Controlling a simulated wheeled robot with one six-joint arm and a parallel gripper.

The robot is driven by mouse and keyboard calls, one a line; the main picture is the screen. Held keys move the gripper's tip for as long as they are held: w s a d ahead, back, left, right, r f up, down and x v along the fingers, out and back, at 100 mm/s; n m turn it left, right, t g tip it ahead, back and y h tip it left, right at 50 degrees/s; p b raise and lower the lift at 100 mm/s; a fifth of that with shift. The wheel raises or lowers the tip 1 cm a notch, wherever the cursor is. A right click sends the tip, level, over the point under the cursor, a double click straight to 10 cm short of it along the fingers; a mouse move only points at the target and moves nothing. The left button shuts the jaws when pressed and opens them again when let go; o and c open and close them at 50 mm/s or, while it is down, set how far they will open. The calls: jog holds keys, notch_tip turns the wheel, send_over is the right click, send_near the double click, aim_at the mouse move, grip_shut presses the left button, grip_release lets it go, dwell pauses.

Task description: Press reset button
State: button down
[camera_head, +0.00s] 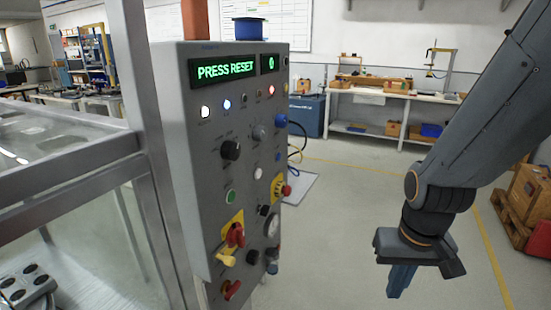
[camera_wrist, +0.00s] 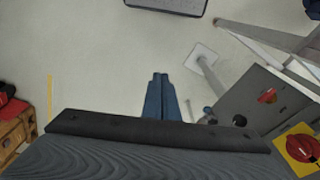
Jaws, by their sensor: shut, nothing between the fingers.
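A grey control cabinet (camera_head: 195,150) stands left of centre in the head view. Its green display (camera_head: 225,70) reads "PRESS RESET". Its face carries a blue button (camera_head: 281,121), a green button (camera_head: 230,196), a white button (camera_head: 258,173), a black knob (camera_head: 230,150) and a red switch on a yellow plate (camera_head: 234,236). Their labels are too small to read, so I cannot tell which is reset. My gripper (camera_head: 400,285) points down, shut and empty, well right of the cabinet and apart from it. The wrist view shows its blue fingers (camera_wrist: 160,82) together above the floor.
A metal frame with clear panels (camera_head: 150,170) stands close to the cabinet's left. A workbench (camera_head: 385,95) is at the back. Wooden crates (camera_head: 528,195) sit on a pallet at the right. The floor between cabinet and gripper is clear.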

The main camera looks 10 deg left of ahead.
aim_at(278, 157)
jog(key=w+a+r+m+t+y+p, duration=0.15)
jog(key=w+t, duration=0.25)
jog(key=w, duration=0.7)
jog(key=w+a+t, duration=0.3)
jog(key=w+t, duration=0.1)
jog(key=w, duration=0.7)
jog(key=w+a+r+t+y+p, duration=0.1)
jog(key=w+a+r+t+y, duration=0.5)
jog(key=w+a+r+t, duration=0.1)
jog(key=a+r+m+t, duration=0.1)
jog(key=a+r, duration=0.1)
jog(key=a, duration=0.1)
jog(key=shift+r+y, duration=0.35)
jog(key=shift+w+a, duration=0.1)
jog(key=shift+a, duration=0.05)
jog(key=w+a, duration=0.3)
jog(key=a, duration=0.5)
jog(key=shift+b, duration=0.3)
jog(key=shift+a, duration=0.15)
jog(key=shift+w+a, duration=0.1)
jog(key=shift+a, duration=0.25)
